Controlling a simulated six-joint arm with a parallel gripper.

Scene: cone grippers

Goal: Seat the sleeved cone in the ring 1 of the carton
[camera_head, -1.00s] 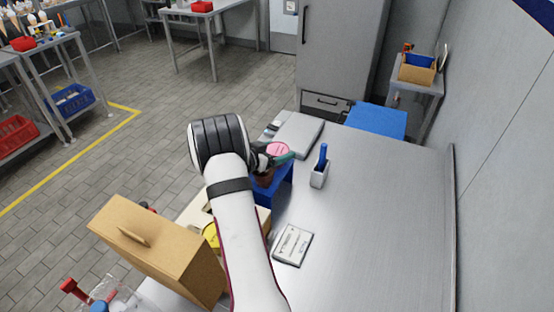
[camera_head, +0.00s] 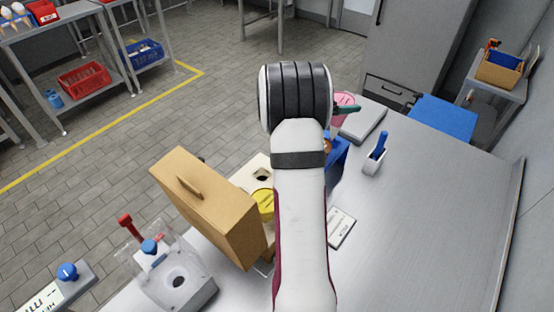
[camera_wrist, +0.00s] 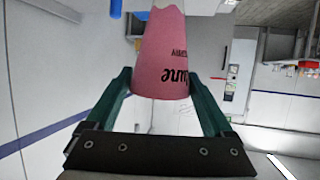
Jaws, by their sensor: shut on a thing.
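I cannot tell which opening is ring 1.
A clear box (camera_head: 180,285) with a round hole stands at the front left. A white label card (camera_head: 341,229) lies right of my arm. A white cup (camera_head: 373,162) with a blue handle stands farther right. The steel table (camera_head: 430,210) is clear on the right.

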